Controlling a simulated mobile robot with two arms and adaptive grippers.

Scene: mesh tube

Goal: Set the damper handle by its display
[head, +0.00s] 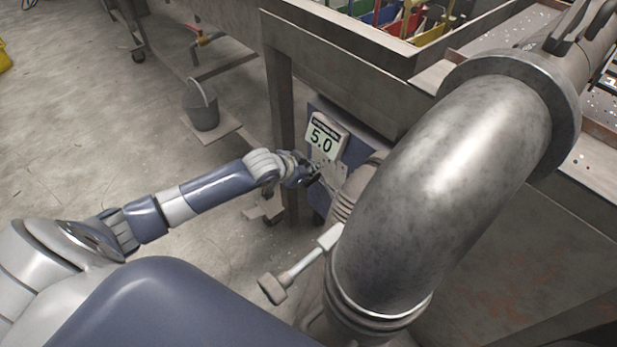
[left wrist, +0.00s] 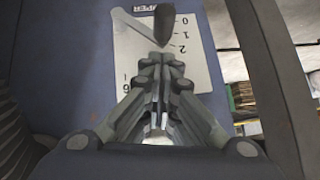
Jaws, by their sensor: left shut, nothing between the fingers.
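The display (head: 322,137) reads 5.0 and is mounted on a blue panel beside the large pipe. Below it, my left gripper (head: 314,176) is close to the panel. In the left wrist view the gripper (left wrist: 162,62) has its fingers together and empty. Just beyond the fingertips is the dark grip of the damper handle (left wrist: 164,24), with a light grey bar beside it. Behind it is a white scale plate (left wrist: 195,72) with 0, 1, 2 and a 6 showing; the fingers hide its middle. Whether fingertips and handle touch, I cannot tell. My right gripper is out of view.
A large metal pipe elbow (head: 450,170) stands right of my left gripper. A pale lever with a brown end (head: 273,289) sticks out below it. A table leg (head: 283,130) is close behind my left arm. A bucket (head: 201,107) is on a low board at the left.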

